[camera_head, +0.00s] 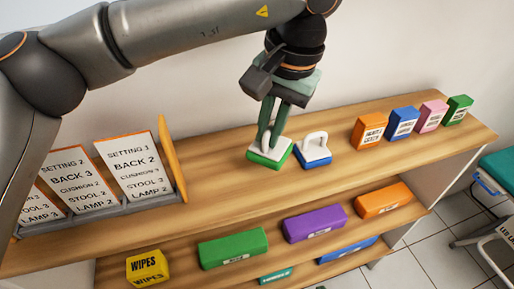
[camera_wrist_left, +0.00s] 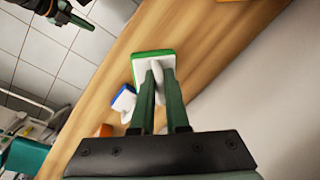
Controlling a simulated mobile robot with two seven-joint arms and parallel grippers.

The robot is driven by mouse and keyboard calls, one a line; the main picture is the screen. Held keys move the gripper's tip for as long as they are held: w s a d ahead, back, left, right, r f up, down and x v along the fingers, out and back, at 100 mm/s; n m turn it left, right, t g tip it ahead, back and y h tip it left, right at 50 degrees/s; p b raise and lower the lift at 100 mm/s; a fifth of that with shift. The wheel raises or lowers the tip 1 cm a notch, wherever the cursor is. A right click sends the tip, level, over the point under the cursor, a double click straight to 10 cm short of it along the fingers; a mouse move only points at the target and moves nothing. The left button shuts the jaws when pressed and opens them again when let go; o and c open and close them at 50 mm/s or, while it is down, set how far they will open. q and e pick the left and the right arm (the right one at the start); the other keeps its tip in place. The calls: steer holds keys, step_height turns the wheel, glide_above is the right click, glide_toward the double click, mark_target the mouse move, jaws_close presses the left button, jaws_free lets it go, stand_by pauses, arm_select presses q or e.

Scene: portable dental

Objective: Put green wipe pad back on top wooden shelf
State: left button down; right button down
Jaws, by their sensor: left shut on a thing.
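The green wipe pad (camera_head: 268,156), with a white top and handle, is at the top wooden shelf (camera_head: 220,182), left of a similar blue pad (camera_head: 317,161). My left gripper (camera_head: 268,143) comes down from above with its fingers shut on the green pad's handle. The left wrist view also shows the green pad (camera_wrist_left: 153,54) between the fingertips, over the wood. The pad looks level and on or just above the shelf; I cannot tell if it touches. The fingers hide part of the handle.
Orange (camera_head: 368,131), blue (camera_head: 402,122), pink (camera_head: 433,114) and green (camera_head: 458,109) boxes stand to the right on the top shelf. A card rack (camera_head: 100,214) stands left. Lower shelves hold a yellow wipes box (camera_head: 147,267) and green (camera_head: 233,248) and purple (camera_head: 315,223) boxes.

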mark_target(257, 150)
arm_select(q)
steer(key=f, duration=0.1)
steer(key=w+a+f, duration=0.1)
steer(key=shift+w+a+f, duration=0.3)
steer(key=shift+a+f, duration=0.05)
steer(key=shift+f, duration=0.05)
steer(key=shift+w+a+f, duration=0.1)
steer(key=shift+f, duration=1.6)
steer(key=shift+f, duration=0.15)
steer(key=c, duration=0.9)
jaws_free()
steer(key=r, duration=0.4)
steer(key=d+r, duration=0.1)
steer(key=r, duration=0.3)
steer(key=s+d+r+p, duration=0.1)
steer(key=r, duration=0.3)
steer(key=shift+r, duration=0.1)
